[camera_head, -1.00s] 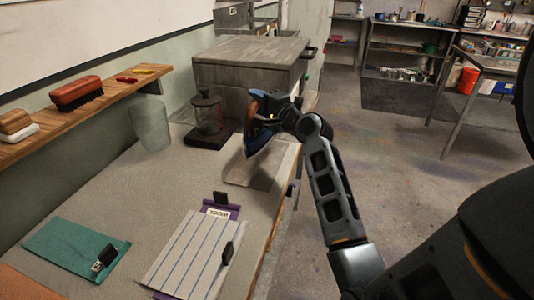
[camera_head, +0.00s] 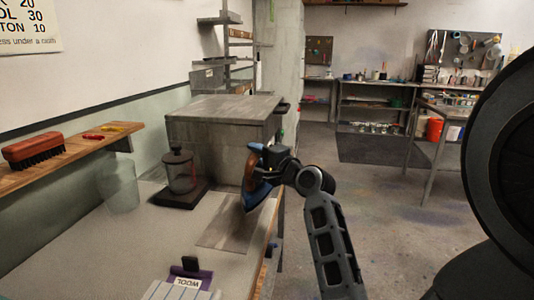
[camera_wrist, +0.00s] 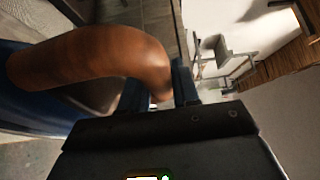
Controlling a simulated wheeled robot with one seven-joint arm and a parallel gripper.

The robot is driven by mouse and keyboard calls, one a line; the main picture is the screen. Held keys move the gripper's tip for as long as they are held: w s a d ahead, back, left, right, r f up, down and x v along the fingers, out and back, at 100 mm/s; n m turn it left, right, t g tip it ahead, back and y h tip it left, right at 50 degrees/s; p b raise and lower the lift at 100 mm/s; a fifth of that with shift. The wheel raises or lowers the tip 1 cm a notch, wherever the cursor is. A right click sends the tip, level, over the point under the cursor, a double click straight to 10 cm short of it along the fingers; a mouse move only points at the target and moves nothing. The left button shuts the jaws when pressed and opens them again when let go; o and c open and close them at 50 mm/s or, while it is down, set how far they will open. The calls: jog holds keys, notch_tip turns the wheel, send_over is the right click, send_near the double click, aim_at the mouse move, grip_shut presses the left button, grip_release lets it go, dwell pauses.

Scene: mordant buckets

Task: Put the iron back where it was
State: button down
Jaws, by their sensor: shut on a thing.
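The iron (camera_head: 257,193) has a blue body and a brown handle. In the head view it hangs upright, nose down, above the far right part of the worktop. My gripper (camera_head: 268,160) is shut on its handle. In the wrist view the brown handle (camera_wrist: 95,58) runs to the jaws (camera_wrist: 160,88), and part of the blue body (camera_wrist: 40,105) shows at the left. A flat grey plate (camera_head: 228,229) lies on the worktop just below and left of the iron. I cannot tell whether the iron's tip touches anything.
A glass jar on a dark base (camera_head: 180,175) stands left of the iron, with a clear beaker (camera_head: 119,187) farther left. A large grey metal box (camera_head: 222,125) is behind. A wooden shelf (camera_head: 85,160) with a red brush (camera_head: 33,150) runs along the wall. A wool card (camera_head: 187,283) lies in front.

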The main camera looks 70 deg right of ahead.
jog(key=w+a+f, duration=0.1)
jog(key=w+f, duration=0.4)
jog(key=f, duration=0.2)
jog(key=shift+w, duration=0.3)
jog(key=shift+f, duration=0.15)
jog(key=c, duration=1.3)
grip_release()
jog(key=shift+f, duration=0.2)
jog(key=o, duration=0.5)
jog(key=shift+r, duration=0.1)
